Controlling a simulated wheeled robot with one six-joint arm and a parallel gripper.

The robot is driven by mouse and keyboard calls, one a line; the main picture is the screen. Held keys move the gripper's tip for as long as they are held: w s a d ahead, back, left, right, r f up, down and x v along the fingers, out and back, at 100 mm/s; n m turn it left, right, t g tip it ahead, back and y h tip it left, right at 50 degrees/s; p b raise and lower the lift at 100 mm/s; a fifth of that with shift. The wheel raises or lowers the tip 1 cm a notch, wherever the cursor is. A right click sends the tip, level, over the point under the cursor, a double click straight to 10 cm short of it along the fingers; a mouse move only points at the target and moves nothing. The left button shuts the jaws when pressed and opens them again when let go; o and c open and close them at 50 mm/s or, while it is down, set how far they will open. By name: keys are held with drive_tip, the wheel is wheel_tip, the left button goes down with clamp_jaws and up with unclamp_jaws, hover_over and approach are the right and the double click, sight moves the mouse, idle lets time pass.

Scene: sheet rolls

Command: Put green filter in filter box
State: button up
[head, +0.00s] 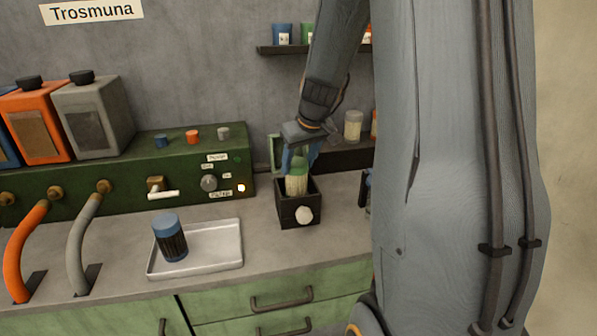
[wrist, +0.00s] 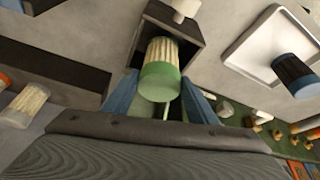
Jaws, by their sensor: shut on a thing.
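The green filter (head: 297,184) has a green cap and a pale pleated body. My gripper (head: 300,158) is shut on its green cap, with the blue fingers on either side; the filter also shows between them in the wrist view (wrist: 161,66). The filter is roughly upright, pleated end down, at the mouth of a dark open box (head: 299,212) with a white knob-like emblem on its front. The box also shows in the wrist view (wrist: 190,42). I cannot tell how deep the filter's lower end sits, or whether it touches the box.
A white tray (head: 222,252) left of the box holds a dark filter with a blue cap (head: 169,238). A green control panel (head: 120,178) with knobs and a lit lamp stands behind. A pale filter (head: 353,126) stands on the dark rack at the back. The counter between tray and box is clear.

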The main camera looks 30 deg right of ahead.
sight(299, 172)
drive_tip(key=shift+f, duration=1.6)
drive_tip(key=o, duration=1.6)
drive_tip(key=shift+o, duration=0.2)
drive_tip(key=shift+r, duration=0.15)
